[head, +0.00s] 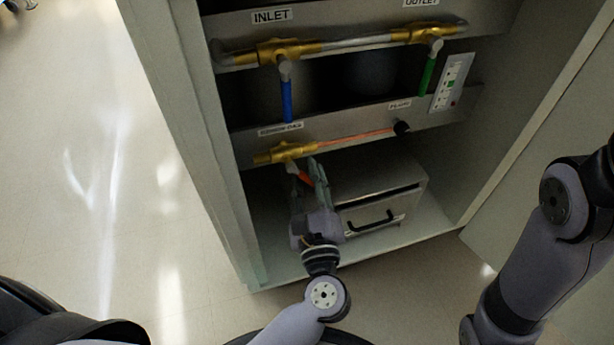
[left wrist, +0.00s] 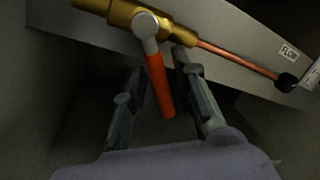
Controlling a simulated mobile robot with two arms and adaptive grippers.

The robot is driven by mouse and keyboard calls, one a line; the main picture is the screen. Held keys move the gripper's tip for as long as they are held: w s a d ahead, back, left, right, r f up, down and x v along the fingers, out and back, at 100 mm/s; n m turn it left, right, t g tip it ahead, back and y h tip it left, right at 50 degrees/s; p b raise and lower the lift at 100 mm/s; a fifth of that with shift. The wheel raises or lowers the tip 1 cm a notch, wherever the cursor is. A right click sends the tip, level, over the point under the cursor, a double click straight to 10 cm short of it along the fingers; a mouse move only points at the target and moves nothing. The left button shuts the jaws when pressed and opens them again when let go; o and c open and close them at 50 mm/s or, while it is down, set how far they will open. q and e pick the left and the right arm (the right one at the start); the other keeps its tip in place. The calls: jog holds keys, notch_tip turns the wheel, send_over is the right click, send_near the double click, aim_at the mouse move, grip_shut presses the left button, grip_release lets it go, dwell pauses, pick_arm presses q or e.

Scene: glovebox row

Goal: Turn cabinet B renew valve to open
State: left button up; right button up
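A brass valve (head: 285,153) with an orange-red lever handle (head: 303,176) sits on the lower panel inside the open cabinet. In the left wrist view the brass body (left wrist: 125,14) is at the top and the handle (left wrist: 160,84) hangs down from a grey hub, tilted slightly right. My left gripper (head: 304,174) is at this handle, its fingers open. In the left wrist view the handle lies between the two fingers, with dark gaps on both sides. My right arm shows at the right of the head view; its gripper is out of the picture.
Above are an inlet valve with a blue handle (head: 286,101) and an outlet valve with a green handle (head: 427,76). A copper tube runs right to a black knob (head: 402,127). A metal box (head: 375,187) with a black handle stands below. Cabinet walls flank my left arm.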

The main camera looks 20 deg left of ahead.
pick_arm(q)
jog(key=shift+o, duration=0.3)
jog(key=v, duration=1.2)
